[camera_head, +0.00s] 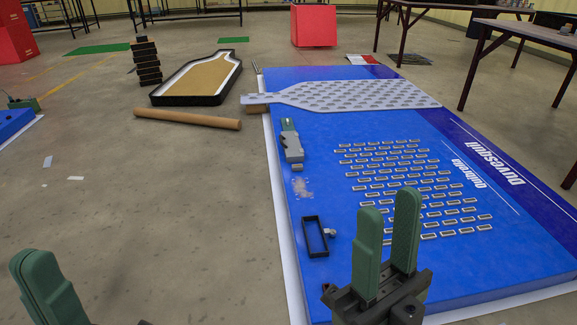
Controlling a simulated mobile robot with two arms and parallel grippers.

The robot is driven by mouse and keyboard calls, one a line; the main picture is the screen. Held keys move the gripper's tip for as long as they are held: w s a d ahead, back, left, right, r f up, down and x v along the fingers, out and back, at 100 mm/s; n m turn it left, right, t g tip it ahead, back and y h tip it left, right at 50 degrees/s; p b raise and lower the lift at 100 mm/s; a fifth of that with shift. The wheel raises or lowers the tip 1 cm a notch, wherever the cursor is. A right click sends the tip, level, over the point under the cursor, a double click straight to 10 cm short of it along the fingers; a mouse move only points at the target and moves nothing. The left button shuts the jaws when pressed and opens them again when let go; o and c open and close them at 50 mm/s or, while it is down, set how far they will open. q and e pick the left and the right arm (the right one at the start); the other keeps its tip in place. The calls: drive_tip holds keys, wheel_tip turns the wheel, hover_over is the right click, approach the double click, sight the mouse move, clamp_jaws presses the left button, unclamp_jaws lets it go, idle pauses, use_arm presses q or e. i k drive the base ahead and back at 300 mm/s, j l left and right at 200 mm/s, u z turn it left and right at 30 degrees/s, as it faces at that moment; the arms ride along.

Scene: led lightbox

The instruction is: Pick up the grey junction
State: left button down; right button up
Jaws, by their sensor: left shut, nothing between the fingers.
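A grey elongated piece (292,148) lies on the blue board near its left edge, and it looks like the grey junction.
The blue board (310,185) bears rows of small rectangular frames (400,185), a black rectangular frame (314,237) and a grey bottle-shaped perforated panel (350,95). A cardboard tube (187,119) and a black-rimmed bottle-shaped tray (190,100) lie on the floor. The floor left of the board is mostly clear.

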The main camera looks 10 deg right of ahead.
sight(295, 167)
drive_tip(key=i+j+z, duration=0.1)
drive_tip(key=i+j, duration=0.3)
drive_tip(key=i+j+z, duration=0.15)
drive_tip(key=i+j, duration=0.25)
drive_tip(key=i+j+z, duration=0.1)
drive_tip(key=i+j, duration=0.25)
drive_tip(key=j, duration=0.25)
drive_tip(key=i+j+z, duration=0.1)
drive_tip(key=i+j, duration=0.25)
drive_tip(key=j, duration=0.15)
drive_tip(key=i+z, duration=0.15)
drive_tip(key=i, duration=0.6)
drive_tip(key=i+j+z, duration=0.2)
drive_tip(key=i, duration=0.55)
drive_tip(key=i+l, duration=0.45)
